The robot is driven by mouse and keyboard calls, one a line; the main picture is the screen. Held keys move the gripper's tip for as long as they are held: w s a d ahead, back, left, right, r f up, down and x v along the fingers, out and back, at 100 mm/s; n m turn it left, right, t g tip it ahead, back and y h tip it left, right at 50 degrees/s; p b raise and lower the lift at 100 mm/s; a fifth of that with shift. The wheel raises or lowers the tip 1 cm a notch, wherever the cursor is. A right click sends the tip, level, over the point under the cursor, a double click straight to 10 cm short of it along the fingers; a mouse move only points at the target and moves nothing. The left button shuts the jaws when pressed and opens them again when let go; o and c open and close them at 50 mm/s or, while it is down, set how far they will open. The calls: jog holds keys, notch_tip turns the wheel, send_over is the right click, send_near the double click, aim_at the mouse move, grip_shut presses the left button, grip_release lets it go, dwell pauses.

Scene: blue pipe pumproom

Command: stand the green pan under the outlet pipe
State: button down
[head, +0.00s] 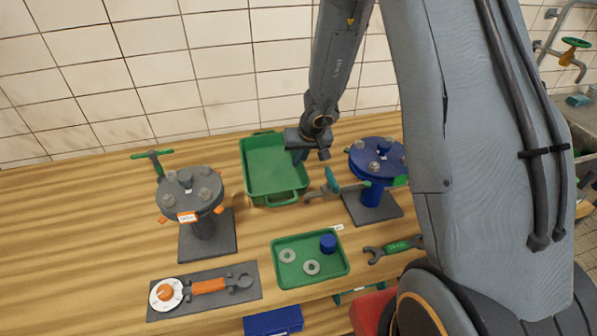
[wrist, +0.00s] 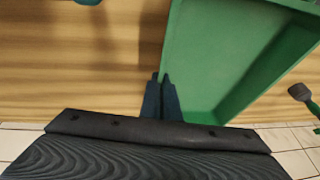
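The green pan (head: 270,165) is a deep rectangular tray with end handles, at the back of the bench left of the blue flange stand. It fills the upper right of the wrist view (wrist: 230,60). My gripper (head: 299,158) is at the pan's right wall. In the wrist view its fingers (wrist: 161,80) are close together with the pan's rim running between their tips.
A grey flange stand (head: 191,195) is left of the pan. In front lie a small green tray (head: 285,273) with washers and a blue cap, a wrench (head: 392,248) and a dark mat (head: 240,297) with a tool. The tiled wall is behind. The bench's far left is clear.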

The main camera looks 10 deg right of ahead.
aim_at(299, 169)
jog(key=shift+f+b, duration=1.25)
jog(key=shift+f, duration=0.6)
jog(key=shift+f, duration=0.15)
jog(key=c, duration=2)
grip_release()
